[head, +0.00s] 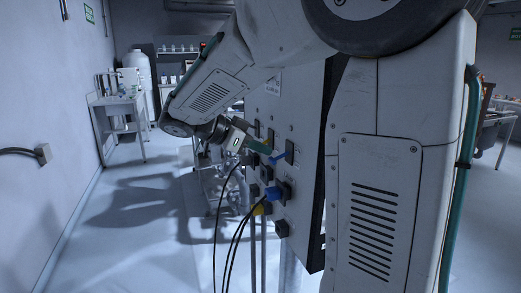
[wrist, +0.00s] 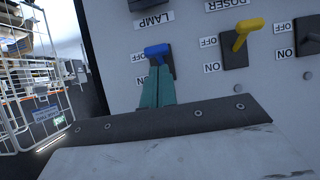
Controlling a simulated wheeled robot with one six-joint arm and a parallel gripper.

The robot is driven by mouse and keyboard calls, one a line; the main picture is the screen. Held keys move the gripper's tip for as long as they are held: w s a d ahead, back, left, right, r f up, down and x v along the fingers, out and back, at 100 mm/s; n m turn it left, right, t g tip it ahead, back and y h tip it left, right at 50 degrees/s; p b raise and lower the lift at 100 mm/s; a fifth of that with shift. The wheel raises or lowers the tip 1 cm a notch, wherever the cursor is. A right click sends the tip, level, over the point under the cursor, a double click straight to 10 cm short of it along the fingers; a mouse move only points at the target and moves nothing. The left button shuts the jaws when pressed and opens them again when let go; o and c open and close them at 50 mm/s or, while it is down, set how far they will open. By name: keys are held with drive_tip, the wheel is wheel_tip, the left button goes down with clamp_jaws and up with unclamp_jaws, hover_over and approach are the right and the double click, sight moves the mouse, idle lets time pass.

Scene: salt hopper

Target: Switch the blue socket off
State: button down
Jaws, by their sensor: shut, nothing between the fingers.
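A blue-handled lever switch (wrist: 157,50) sits on the grey panel (wrist: 120,60), in the wrist view. Upside-down OFF and ON labels are beside it, and a LAMP label is above it in the picture. Its handle appears level with OFF. My gripper (wrist: 157,72) is shut, its teal fingertips right at the handle and covering the switch's lower part; contact is unclear. In the head view the gripper (head: 266,150) points at the panel beside a blue lever (head: 278,158). A second blue piece (head: 272,193) sits lower on the panel; no label is readable there.
A yellow lever (wrist: 241,36) with its own OFF and ON labels stands right of the blue one, and a dark switch (wrist: 307,36) further right. Black cables (head: 238,235) hang below the panel. Open floor (head: 130,220) lies to the left.

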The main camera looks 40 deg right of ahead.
drive_tip(key=shift+r, duration=0.1)
drive_tip(key=d+r+v, duration=0.1)
drive_tip(key=r+v, duration=0.1)
drive_tip(key=v, duration=1.1)
drive_tip(key=shift+s, duration=0.25)
drive_tip(key=shift+f, duration=0.1)
